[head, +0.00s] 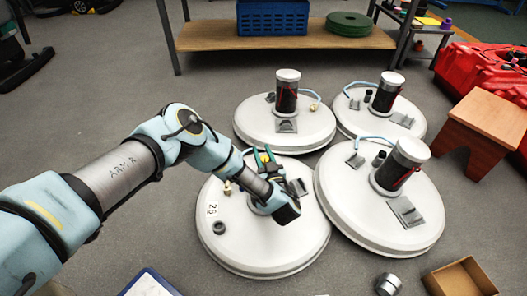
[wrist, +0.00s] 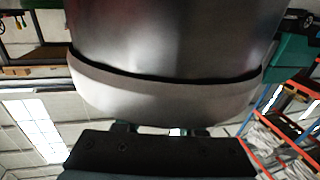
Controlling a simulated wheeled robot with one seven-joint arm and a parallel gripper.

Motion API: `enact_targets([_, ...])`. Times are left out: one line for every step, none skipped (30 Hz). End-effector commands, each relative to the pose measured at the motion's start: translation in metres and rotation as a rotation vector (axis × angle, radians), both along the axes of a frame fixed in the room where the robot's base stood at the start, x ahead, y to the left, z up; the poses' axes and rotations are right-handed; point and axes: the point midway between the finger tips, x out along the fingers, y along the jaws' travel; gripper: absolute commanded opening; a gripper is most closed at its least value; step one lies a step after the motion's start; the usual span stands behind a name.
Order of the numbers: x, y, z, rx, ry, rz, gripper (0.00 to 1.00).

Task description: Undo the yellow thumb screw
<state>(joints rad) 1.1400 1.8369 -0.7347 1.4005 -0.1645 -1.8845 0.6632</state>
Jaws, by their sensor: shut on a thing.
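My gripper (head: 264,159) is over the front-left white tank lid (head: 245,240), which bears the number 26. Its green fingers stand on both sides of a small yellow piece, the yellow thumb screw (head: 265,156), and are shut on it. My wrist hides much of the lid's middle. In the wrist view, a large grey cylinder with a pale rounded end (wrist: 165,100) fills the upper middle. My gripper's dark body (wrist: 160,150) lies along the bottom there. Only bits of its fingers show, and the screw is hidden.
Three similar lids with upright dark motors (head: 286,95) stand close behind and to the right. A brass fitting (head: 228,187) sits left of my gripper. A brown stool (head: 485,125) is at right, with a metal can (head: 388,284) and open box (head: 462,278) in front.

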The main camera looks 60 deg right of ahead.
Motion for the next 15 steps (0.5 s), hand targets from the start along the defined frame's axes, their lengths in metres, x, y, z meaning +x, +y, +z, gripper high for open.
enact_targets([0.0004,0.0008,-0.0027,0.004,0.002,0.012,0.0])
enact_targets([0.0008,0.001,-0.0027,0.004,0.002,0.019,0.0])
enact_targets([0.0012,0.0012,-0.0029,0.005,0.003,0.027,0.0])
enact_targets([0.0013,0.0014,-0.003,0.005,0.003,0.031,0.0])
enact_targets([0.0014,0.0014,-0.0031,0.005,0.003,0.034,0.0])
enact_targets([0.0014,0.0015,-0.0031,0.005,0.003,0.037,0.0])
enact_targets([0.0015,0.0016,-0.0032,0.005,0.004,0.039,0.0])
enact_targets([0.0016,0.0015,-0.0032,0.005,0.004,0.04,0.0])
enact_targets([0.0016,0.0016,-0.0033,0.005,0.004,0.041,0.0])
enact_targets([0.0016,0.0016,-0.0033,0.005,0.003,0.042,0.0])
enact_targets([0.0016,0.0016,-0.0033,0.005,0.004,0.042,0.0])
enact_targets([0.0016,0.0016,-0.0034,0.005,0.004,0.042,0.0])
enact_targets([0.0016,0.0016,-0.0034,0.005,0.003,0.042,0.0])
enact_targets([0.0016,0.0016,-0.0034,0.005,0.003,0.042,0.0])
enact_targets([0.0017,0.0016,-0.0034,0.005,0.003,0.041,0.0])
